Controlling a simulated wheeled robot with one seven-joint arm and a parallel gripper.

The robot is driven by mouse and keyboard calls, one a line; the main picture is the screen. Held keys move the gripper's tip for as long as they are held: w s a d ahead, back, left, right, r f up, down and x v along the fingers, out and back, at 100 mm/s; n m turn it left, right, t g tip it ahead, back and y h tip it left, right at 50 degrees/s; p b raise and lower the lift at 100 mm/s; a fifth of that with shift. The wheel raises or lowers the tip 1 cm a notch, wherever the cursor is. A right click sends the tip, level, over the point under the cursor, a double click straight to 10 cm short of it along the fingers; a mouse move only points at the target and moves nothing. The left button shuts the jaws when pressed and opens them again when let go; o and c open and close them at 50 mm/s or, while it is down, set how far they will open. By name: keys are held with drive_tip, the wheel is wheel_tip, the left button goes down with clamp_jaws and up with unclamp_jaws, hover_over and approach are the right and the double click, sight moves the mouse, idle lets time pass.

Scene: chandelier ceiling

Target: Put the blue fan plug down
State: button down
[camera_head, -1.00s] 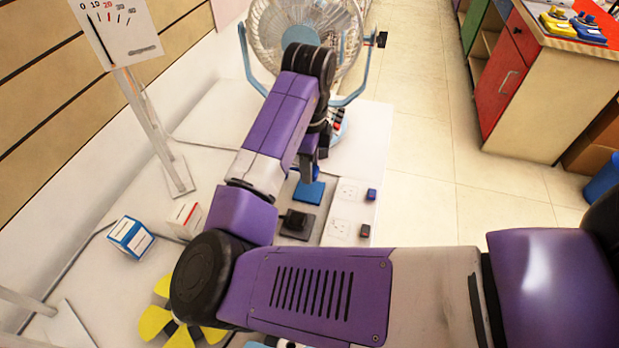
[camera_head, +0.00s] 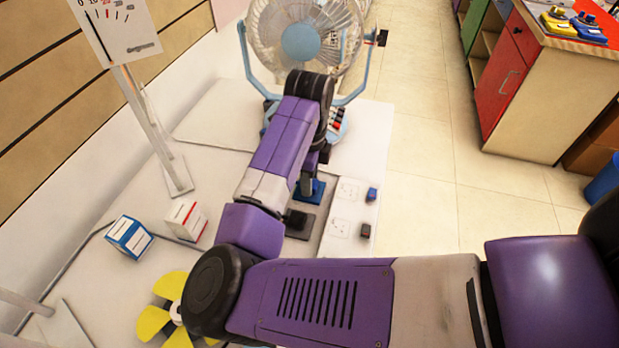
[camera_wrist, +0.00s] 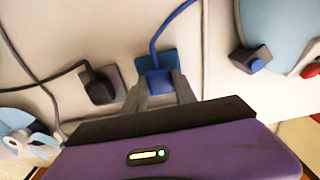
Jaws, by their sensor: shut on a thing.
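The blue fan plug (camera_wrist: 158,82) is between my fingertips in the wrist view, with a blue cord rising from it. My gripper (camera_wrist: 160,88) is shut on it. The plug is at the blue pad (camera_wrist: 170,60); whether it touches the pad I cannot tell. In the head view my gripper (camera_head: 308,183) points down at the blue pad (camera_head: 318,198), and my arm hides most of the plug.
A black plug (camera_wrist: 101,91) sits on a dark pad beside the blue pad. White sockets (camera_head: 340,229) with switches lie to the right. The blue fan (camera_head: 301,42) stands behind. Boxes (camera_head: 129,236) and a yellow-bladed fan (camera_head: 152,322) are at left.

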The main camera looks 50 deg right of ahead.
drive_tip(key=shift+f, duration=0.2)
drive_tip(key=c, duration=1)
unclamp_jaws()
drive_tip(key=shift+r, duration=0.15)
wheel_tip(320, 180, up, 13)
drive_tip(key=p, duration=0.1)
